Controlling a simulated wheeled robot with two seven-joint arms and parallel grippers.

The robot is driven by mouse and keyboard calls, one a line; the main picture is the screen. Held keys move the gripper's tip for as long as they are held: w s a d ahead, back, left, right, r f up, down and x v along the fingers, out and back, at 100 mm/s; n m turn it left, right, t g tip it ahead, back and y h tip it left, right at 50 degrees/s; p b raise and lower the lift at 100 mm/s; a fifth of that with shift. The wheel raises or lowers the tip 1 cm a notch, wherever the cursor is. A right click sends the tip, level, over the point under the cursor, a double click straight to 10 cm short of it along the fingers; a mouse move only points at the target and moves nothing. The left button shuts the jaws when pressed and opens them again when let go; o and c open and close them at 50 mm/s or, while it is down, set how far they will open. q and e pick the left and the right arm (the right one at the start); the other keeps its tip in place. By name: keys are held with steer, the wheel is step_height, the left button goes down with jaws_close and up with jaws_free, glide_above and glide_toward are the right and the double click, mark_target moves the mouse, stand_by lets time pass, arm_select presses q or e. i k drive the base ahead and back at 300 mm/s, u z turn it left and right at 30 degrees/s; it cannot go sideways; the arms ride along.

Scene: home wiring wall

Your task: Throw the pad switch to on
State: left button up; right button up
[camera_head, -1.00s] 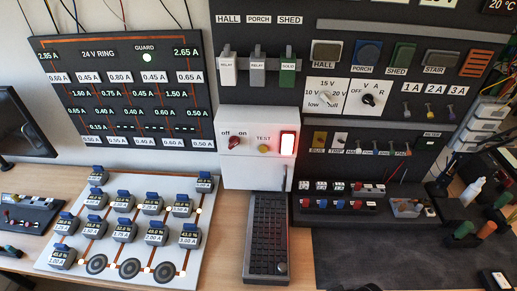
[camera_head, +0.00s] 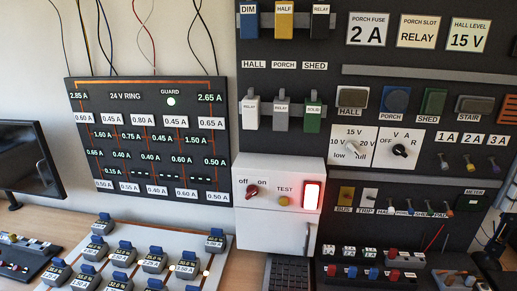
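A red rotary switch (camera_head: 252,193) with "off" printed at its upper left and "on" at its upper right sits on the white box (camera_head: 270,225) low on the wall. It is the only off/on switch I can read, and no "pad" label shows. Its handle is small, and I cannot tell for certain which mark it points to. A yellow TEST button (camera_head: 284,202) is to its right, and a lit red lamp (camera_head: 312,196) is beyond that. Neither of my grippers is in view.
The 24 V RING board (camera_head: 150,137) hangs left of the box, with its GUARD lamp lit. A dark panel with breakers, plugs and dials is to the right. A tilted white board (camera_head: 190,250) with meter blocks and a dark keypad (camera_head: 288,272) lie below. The space before the box looks clear.

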mark_target(449, 212)
steer(key=z, duration=1.55)
